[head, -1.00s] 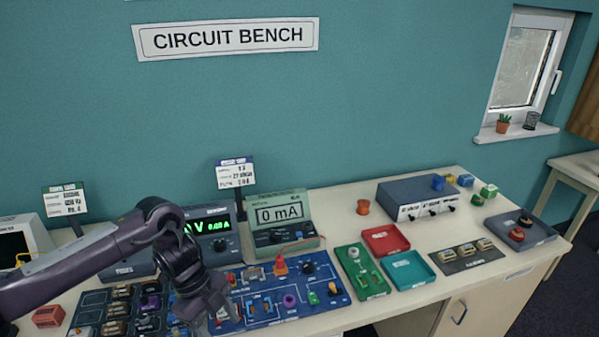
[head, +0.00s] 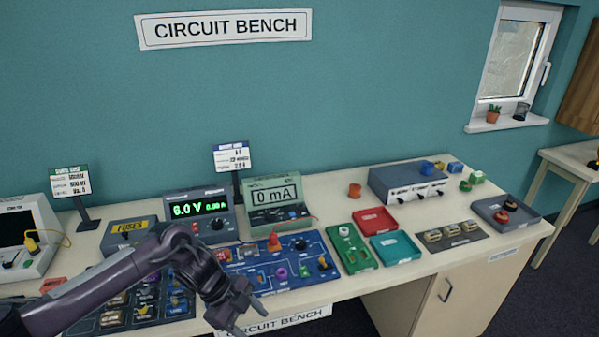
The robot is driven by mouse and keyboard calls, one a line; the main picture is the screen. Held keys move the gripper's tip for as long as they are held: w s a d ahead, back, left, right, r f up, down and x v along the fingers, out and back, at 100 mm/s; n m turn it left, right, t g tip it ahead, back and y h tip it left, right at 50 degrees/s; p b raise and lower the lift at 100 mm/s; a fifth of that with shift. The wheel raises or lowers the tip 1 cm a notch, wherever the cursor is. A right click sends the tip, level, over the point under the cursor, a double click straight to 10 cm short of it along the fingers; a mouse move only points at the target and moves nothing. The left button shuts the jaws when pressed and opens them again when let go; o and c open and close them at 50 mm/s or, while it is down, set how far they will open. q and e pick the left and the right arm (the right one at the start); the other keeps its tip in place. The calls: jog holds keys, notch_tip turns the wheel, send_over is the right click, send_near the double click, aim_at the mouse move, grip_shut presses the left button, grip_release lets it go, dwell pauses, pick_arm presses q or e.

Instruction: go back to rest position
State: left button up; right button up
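My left arm comes in from the left, and its gripper (head: 243,314) hangs at the front edge of the bench, in front of the blue circuit board (head: 305,268). Its fingers point down and look spread apart, with nothing seen between them. My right gripper is not in view. The arm hides part of the dark component tray (head: 115,318) at the left.
The bench (head: 345,292) holds a power supply (head: 203,220) reading 6.0 V, a meter (head: 277,204) reading 0 mA, a green board (head: 350,250), a red tray (head: 375,221), a teal tray (head: 397,248) and a grey switch box (head: 406,184). Sign posts stand behind.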

pick_arm(q)
jog(key=w+d+f+n+t+h+b, duration=0.1)
jog(key=d+f+n+t, duration=0.15)
jog(key=f, duration=0.55)
jog(key=w+d+f+n+t+h+b, duration=0.1)
jog(key=d+f+n+t+h, duration=0.2)
jog(key=f, duration=0.5)
jog(key=s+a+f+n+y+b, duration=0.1)
jog(key=s+a+f+n+y, duration=0.2)
jog(key=f, duration=0.5)
jog(key=s+a+f+n+y+b, duration=0.1)
jog(key=s+a+f+n, duration=0.2)
jog(key=f, duration=0.5)
jog(key=s+a+f+n+y+b, duration=0.1)
jog(key=s+a+f+n+y, duration=0.3)
jog(key=s+f, duration=0.9)
jog(key=s+a+f+n+g, duration=0.1)
jog(key=s+a+f, duration=0.1)
jog(key=s, duration=0.6)
jog(key=s+a+f+n+g+y, duration=0.1)
jog(key=s+a+f+n, duration=0.1)
jog(key=s, duration=0.6)
jog(key=s+a+f+n+g+y+b, duration=0.1)
jog(key=s+a+f+n, duration=0.1)
jog(key=s, duration=0.6)
jog(key=shift+a+f, duration=0.25)
jog(key=shift+a, duration=0.6)
